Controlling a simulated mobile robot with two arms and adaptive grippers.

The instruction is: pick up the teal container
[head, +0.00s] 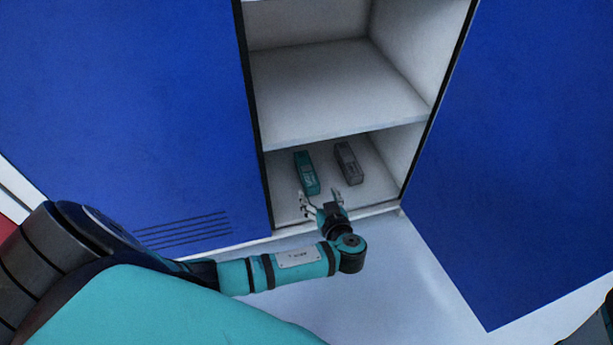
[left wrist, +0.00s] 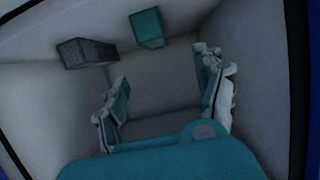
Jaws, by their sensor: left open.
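The teal container (head: 307,173) lies on the bottom shelf of the open cabinet, left of a grey container (head: 348,163). In the left wrist view the teal container (left wrist: 148,29) is at the top middle, beyond the fingertips. My left gripper (head: 320,199) is at the front edge of the bottom shelf, just in front of the teal container. In the left wrist view its fingers (left wrist: 165,85) are spread wide with nothing between them. My right gripper is not in view.
The grey container also shows at the upper left in the left wrist view (left wrist: 87,52). A white middle shelf (head: 335,95) hangs above the bottom compartment. Blue panels (head: 120,110) flank the opening, with an angled blue one (head: 510,170) at right. The pale floor in front is clear.

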